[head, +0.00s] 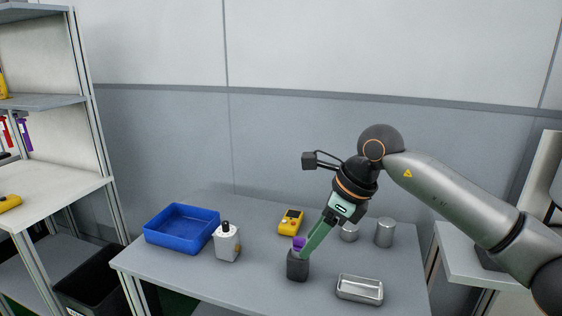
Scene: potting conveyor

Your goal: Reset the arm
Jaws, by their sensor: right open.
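My right arm comes in from the right. My right gripper (304,250) points down and left over the table, its green fingers at a dark grey cup (297,268). A purple item (298,243) shows at the cup's top, upright, beside the fingertips. The gripper is open; whether its fingers touch the purple item or the cup, I cannot tell. The fingers partly hide the cup's top. My left gripper is not in view.
On the table (205,277) are a blue tray (181,244), a white bottle with a black cap (227,243), a yellow device (291,221), metal cylinders (384,233) and a metal tray (359,290). Shelving (55,190) stands left, a black bin (95,284) below.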

